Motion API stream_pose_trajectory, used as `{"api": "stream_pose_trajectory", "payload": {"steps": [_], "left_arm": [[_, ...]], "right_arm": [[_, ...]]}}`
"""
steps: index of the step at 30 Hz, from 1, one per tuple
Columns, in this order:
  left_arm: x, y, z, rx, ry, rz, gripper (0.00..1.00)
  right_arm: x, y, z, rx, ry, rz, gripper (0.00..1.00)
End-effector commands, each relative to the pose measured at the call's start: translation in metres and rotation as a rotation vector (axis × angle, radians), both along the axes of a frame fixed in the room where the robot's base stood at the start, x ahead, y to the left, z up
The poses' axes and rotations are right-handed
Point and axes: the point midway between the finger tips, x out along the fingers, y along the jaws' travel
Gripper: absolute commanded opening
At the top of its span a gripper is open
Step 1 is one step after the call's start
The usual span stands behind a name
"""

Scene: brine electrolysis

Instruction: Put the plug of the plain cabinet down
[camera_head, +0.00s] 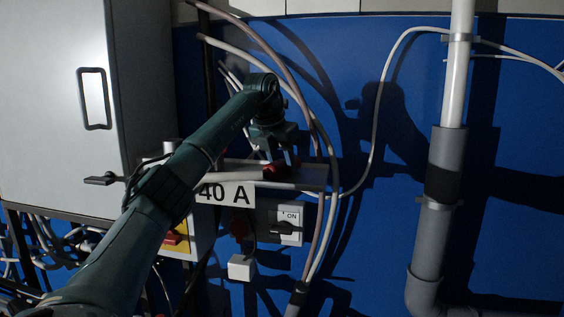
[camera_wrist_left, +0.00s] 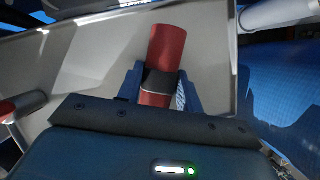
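A red plug (camera_wrist_left: 166,48) with a dark band sits between the two fingers of my left gripper (camera_wrist_left: 158,88) in the left wrist view. The fingers touch its sides, and the gripper looks shut on it. In the head view my left gripper (camera_head: 281,158) points down at a small grey shelf (camera_head: 312,178), with the red plug (camera_head: 274,169) at its fingertips. I cannot tell whether the plug touches the shelf. A grey cabinet (camera_head: 50,110) with a handle stands at the left; I cannot tell whether it is the plain one. My right gripper is not in view.
A "40 A" label (camera_head: 225,194) is by the shelf. Below are a dark red socket (camera_head: 240,229), an "ON" switch (camera_head: 288,226) and a white box (camera_head: 241,267). Cables (camera_head: 318,120) hang close to the gripper's right. A grey pipe (camera_head: 437,220) stands further right.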

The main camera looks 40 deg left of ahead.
Motion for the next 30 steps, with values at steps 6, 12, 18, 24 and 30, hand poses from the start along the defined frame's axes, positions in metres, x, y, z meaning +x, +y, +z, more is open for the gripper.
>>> {"api": "stream_pose_trajectory", "payload": {"steps": [6,12,18,24,30], "left_arm": [[0.000,0.000,-0.001,0.001,0.002,0.000,0.53],[0.000,0.000,0.000,0.001,0.002,0.000,0.58],[-0.002,0.000,0.007,0.001,0.000,0.000,0.58],[-0.015,-0.001,0.040,0.000,-0.004,0.001,0.58],[-0.031,-0.004,0.080,0.001,-0.002,0.000,0.58]], "right_arm": [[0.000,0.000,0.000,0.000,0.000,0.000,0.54],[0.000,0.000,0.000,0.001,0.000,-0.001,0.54],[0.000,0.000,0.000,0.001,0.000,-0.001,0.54],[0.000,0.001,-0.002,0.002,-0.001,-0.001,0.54],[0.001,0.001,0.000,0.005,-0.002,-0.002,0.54]]}}
